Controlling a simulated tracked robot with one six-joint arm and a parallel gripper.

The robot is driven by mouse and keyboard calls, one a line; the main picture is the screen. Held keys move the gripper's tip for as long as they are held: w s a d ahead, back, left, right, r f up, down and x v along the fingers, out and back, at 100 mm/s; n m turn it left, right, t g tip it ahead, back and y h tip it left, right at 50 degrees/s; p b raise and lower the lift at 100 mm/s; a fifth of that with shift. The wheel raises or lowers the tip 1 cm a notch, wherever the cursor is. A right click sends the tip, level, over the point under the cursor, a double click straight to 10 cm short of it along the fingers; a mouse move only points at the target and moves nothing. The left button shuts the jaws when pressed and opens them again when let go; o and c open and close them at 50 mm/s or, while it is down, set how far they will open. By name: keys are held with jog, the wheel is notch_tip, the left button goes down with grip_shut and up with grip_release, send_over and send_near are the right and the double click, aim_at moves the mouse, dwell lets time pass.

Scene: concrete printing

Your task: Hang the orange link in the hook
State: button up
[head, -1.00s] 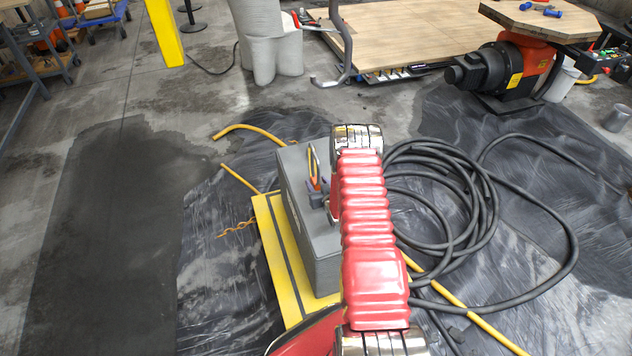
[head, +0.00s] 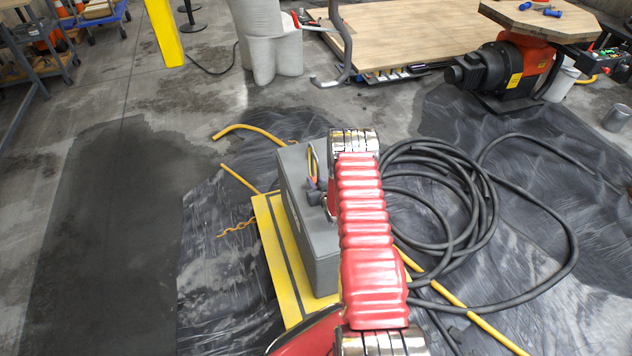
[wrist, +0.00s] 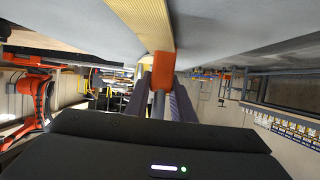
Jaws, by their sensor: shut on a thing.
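My gripper (wrist: 161,92) shows in the wrist view, its two dark fingers shut on the orange link (wrist: 162,64). The link stands up between the fingers, seen nearly edge-on, in front of a yellow strip. In the head view my red arm hides most of the gripper, and I cannot make out the link there. A grey curved metal bar (head: 346,55), which looks like the hook, hangs beyond my arm at the top centre, its bent lower end low and to the left. I cannot pick out the hook in the wrist view.
A grey box (head: 310,235) stands on a yellow base (head: 270,230) beside my arm. An orange chain (head: 238,228) lies left of it. A coiled black hose (head: 470,215) lies on sheeting to the right. A grey printed column (head: 268,45) stands close left of the bar.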

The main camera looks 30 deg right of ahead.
grip_shut()
jog(key=shift+w+r, duration=0.1)
jog(key=shift+r, duration=0.3)
jog(key=w+a+r, duration=0.1)
jog(key=a+r, duration=0.2)
jog(key=r, duration=1.4)
jog(key=a+r, duration=0.3)
jog(key=r, duration=1.5)
jog(key=shift+w+a+r, duration=0.25)
jog(key=shift+w+a, duration=0.1)
jog(key=shift+a, duration=0.05)
dwell(2.1)
jog(key=shift+d, duration=0.2)
jog(key=shift+s+d, duration=0.2)
jog(key=shift+d, duration=0.55)
jog(key=shift+s+d, duration=0.2)
jog(key=shift+d, duration=0.55)
